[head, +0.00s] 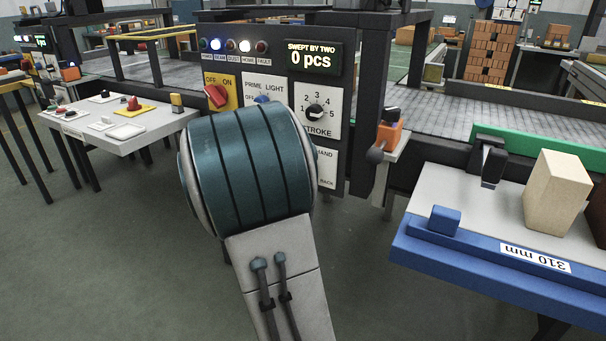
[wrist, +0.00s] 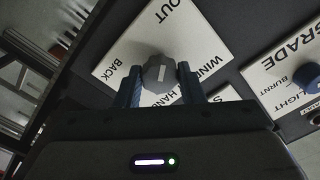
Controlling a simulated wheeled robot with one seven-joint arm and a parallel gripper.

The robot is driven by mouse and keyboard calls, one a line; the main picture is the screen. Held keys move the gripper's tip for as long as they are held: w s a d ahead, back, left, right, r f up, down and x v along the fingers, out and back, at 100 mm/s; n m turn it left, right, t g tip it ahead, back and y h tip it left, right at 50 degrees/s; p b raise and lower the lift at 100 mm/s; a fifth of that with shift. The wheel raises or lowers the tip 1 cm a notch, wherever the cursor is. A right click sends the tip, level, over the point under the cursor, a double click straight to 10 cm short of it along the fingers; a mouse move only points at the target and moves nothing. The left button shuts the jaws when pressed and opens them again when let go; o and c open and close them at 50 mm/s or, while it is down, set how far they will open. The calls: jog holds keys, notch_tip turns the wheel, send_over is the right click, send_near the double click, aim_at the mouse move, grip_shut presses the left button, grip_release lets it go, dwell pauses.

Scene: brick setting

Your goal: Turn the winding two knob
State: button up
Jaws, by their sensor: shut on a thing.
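In the wrist view, a grey faceted knob (wrist: 155,77) with a white mark stands on a white plate (wrist: 118,42). The plate carries the words OUT, BACK and HAND and a partly covered word starting WIN. The white mark runs nearly upright in the picture, roughly along the line towards OUT. My gripper (wrist: 159,74) is shut on the knob, with one blue finger on each side. In the head view my arm hides the knob and gripper. Only the right edge of its plate (head: 327,169), with HAND and BACK, shows there.
The dark control panel (head: 349,120) also bears a red OFF/ON switch (head: 216,95), a blue light knob (head: 262,99) and a black stroke dial (head: 315,111). Its display (head: 312,58) reads 0 pcs. An orange-and-black device (head: 389,130) juts out at the panel's right.

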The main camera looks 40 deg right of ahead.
jog(key=o, duration=1)
jog(key=p+v, duration=0.3)
jog(key=v, duration=1.1)
